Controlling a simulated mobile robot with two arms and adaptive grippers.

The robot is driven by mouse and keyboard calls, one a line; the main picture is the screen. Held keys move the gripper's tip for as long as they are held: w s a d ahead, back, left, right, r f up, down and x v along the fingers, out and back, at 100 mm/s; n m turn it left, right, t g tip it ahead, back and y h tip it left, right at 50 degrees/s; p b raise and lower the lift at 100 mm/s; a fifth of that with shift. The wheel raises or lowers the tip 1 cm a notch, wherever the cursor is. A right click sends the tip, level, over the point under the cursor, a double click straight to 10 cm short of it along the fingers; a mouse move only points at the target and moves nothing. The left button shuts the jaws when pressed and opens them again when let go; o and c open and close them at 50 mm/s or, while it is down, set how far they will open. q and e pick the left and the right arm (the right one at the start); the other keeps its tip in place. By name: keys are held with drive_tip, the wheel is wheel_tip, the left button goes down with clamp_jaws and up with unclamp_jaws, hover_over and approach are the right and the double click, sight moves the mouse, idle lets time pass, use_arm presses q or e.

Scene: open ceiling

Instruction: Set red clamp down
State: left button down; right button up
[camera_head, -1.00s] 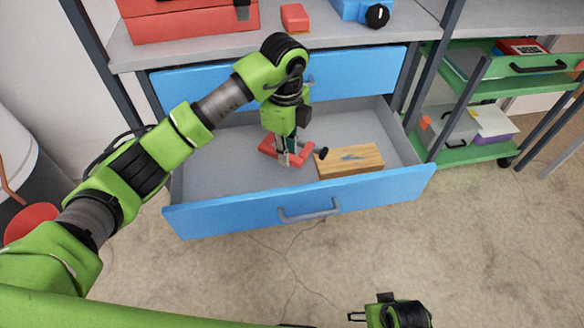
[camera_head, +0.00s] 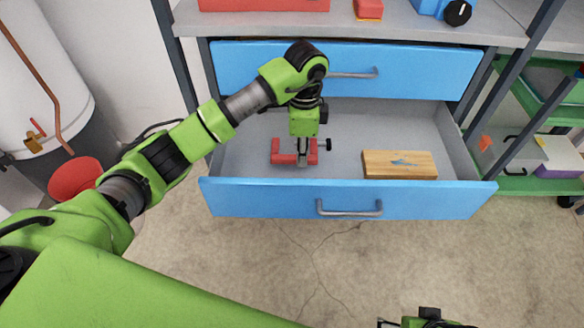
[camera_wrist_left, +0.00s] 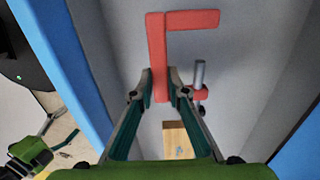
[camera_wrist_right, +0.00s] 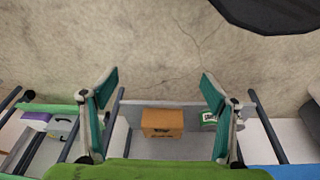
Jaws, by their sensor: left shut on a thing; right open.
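The red clamp (camera_head: 284,157) is a red bar shape with a black-ended screw. It is inside the open blue drawer (camera_head: 260,197), on its left side. My left gripper (camera_head: 302,163) reaches down into the drawer and is shut on the clamp. In the left wrist view the two fingers (camera_wrist_left: 161,84) pinch the clamp's long bar (camera_wrist_left: 157,45). I cannot tell whether the clamp touches the drawer floor. My right gripper (camera_wrist_right: 160,82) is open and empty, outside the drawer; only part of it shows at the bottom of the head view (camera_head: 430,320).
A wooden block (camera_head: 399,165) lies in the drawer to the right of the clamp. The drawer floor between them is clear. A closed blue drawer (camera_head: 420,70) is above. A red box (camera_head: 265,4) and small red object (camera_head: 368,9) are on top. A red bucket (camera_head: 75,178) stands left.

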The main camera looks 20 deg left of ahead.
sight(293, 155)
use_arm(q)
drive_tip(key=a+f, duration=0.2)
drive_tip(key=shift+a+f, duration=0.1)
drive_tip(key=shift+f, duration=0.25)
drive_tip(key=f, duration=0.1)
drive_tip(key=f+b, duration=0.1)
drive_tip(key=f, duration=0.1)
drive_tip(key=shift+a, duration=0.4)
drive_tip(key=shift+f, duration=0.45)
use_arm(e)
drive_tip(key=v, duration=0.5)
drive_tip(key=shift+d+r, duration=0.1)
drive_tip(key=shift+r, duration=0.05)
use_arm(q)
drive_tip(key=c, duration=2)
unclamp_jaws()
drive_tip(key=shift+f, duration=0.15)
drive_tip(key=shift+o, duration=0.2)
drive_tip(key=shift+r, duration=0.5)
wheel_tip(293, 155, up, 11)
drive_tip(key=shift+r+p, duration=0.15)
drive_tip(key=shift+p, duration=0.9)
use_arm(e)
drive_tip(key=x, duration=0.8)
drive_tip(key=shift+s, duration=0.3)
